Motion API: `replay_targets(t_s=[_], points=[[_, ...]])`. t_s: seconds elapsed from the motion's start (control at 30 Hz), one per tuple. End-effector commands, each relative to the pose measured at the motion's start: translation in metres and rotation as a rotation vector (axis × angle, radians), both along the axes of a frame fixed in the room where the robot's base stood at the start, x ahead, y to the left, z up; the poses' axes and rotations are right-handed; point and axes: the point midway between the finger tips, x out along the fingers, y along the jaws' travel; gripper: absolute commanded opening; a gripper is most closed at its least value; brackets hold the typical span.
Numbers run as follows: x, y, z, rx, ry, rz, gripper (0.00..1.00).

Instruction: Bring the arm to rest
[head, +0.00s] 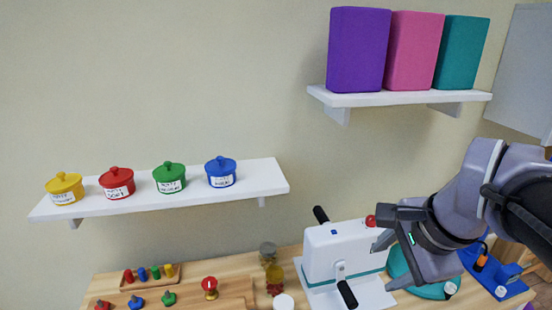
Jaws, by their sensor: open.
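My gripper (381,228) is in the head view at the lower right, at the end of my grey and black arm. Its jaws are open and point left and downward. It hangs in front of and above the right side of a white device (330,250) with black handles and a red knob (371,220). The knob shows just left of the jaws. I cannot tell whether the jaws touch the device. I see nothing held between them.
A shelf (245,175) carries yellow, red, green and blue pots. A higher shelf (350,100) holds purple, pink and teal blocks. The wooden table (130,280) holds a peg board, jars, a teal disc and a blue device (510,280). The wall between the shelves is clear.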

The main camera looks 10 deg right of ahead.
Motion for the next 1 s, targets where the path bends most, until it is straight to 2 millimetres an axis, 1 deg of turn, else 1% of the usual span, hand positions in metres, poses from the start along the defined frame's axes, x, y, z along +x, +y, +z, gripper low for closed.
replay_targets(t_s=[0.1, 0.17, 0.23, 0.27, 0.3, 0.33, 0.4, 0.47, 0.53, 1.0], points=[[0.0, 0.0, 0.0, 0.001, 0.0, -0.002, 0.52], [-0.003, 0.006, -0.002, -0.013, -0.005, 0.033, 0.52], [-0.016, 0.036, -0.013, -0.083, -0.035, 0.209, 0.52], [-0.027, 0.053, -0.021, -0.127, -0.056, 0.322, 0.52], [-0.041, 0.074, -0.032, -0.193, -0.087, 0.481, 0.52], [-0.052, 0.088, -0.041, -0.24, -0.11, 0.594, 0.52], [-0.074, 0.112, -0.059, -0.337, -0.163, 0.82, 0.52], [-0.086, 0.123, -0.071, -0.396, -0.196, 0.95, 0.52], [-0.093, 0.129, -0.076, -0.429, -0.214, 1.022, 0.52], [-0.093, 0.129, -0.076, -0.429, -0.214, 1.022, 0.52]])
